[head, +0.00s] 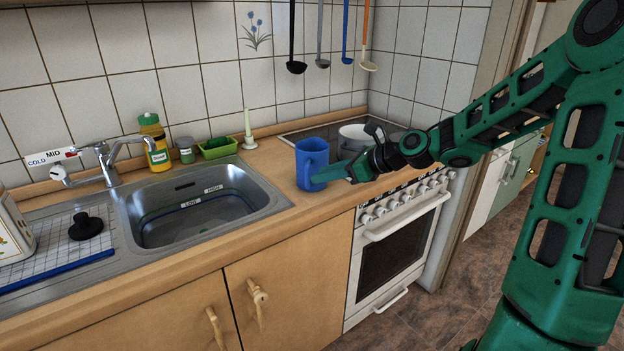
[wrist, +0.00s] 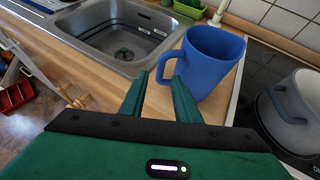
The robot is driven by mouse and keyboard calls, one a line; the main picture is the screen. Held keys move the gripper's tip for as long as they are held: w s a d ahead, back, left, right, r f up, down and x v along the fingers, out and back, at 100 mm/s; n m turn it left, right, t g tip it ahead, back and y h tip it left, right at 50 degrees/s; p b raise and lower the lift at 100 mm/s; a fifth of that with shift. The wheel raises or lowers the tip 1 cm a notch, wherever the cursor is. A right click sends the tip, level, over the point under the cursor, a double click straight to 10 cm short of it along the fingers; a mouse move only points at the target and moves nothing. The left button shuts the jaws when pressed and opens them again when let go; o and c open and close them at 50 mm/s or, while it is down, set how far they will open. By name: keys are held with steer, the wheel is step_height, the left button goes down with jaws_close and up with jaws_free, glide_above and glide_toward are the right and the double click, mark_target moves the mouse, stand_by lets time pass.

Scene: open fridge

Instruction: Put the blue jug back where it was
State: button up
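The blue jug (head: 311,160) stands upright on the wooden counter between the sink and the stove. In the wrist view the jug (wrist: 211,62) is just beyond my fingers, with its handle toward me. My gripper (head: 342,174) is low over the counter, to the right of the jug. In the wrist view my gripper (wrist: 161,76) has its two fingers apart. The handle shows at the gap between the fingertips, closer to the right finger. A gap shows between the left finger and the handle. The right finger hides part of the handle's lower end.
The metal sink (head: 262,190) lies left of the jug. The stove (head: 296,133) with a grey pot (head: 354,136) is to the right and behind. A candle holder (head: 249,141), a green tray (head: 218,152) and bottles stand along the wall. Ladles hang above.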

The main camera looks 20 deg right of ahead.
steer(key=v, duration=0.6)
steer(key=s+d+f+n+g+h, duration=0.2)
steer(key=s+f+n+g+h, duration=0.15)
steer(key=s+n, duration=0.2)
steer(key=s+d+f+n+g+h, duration=0.2)
steer(key=s+f+n+h, duration=0.15)
steer(key=s, duration=0.35)
steer(key=s+d+n+g, duration=0.2)
steer(key=s+n, duration=0.4)
steer(key=s, duration=0.6)
steer(key=s+d+r+n+g+h, duration=0.1)
steer(key=s+d+n, duration=0.3)
steer(key=s, duration=0.8)
steer(key=shift+s+n+g, duration=0.2)
steer(key=shift+n+g, duration=0.15)
steer(key=shift+n, duration=0.55)
steer(key=shift+r, duration=0.1)
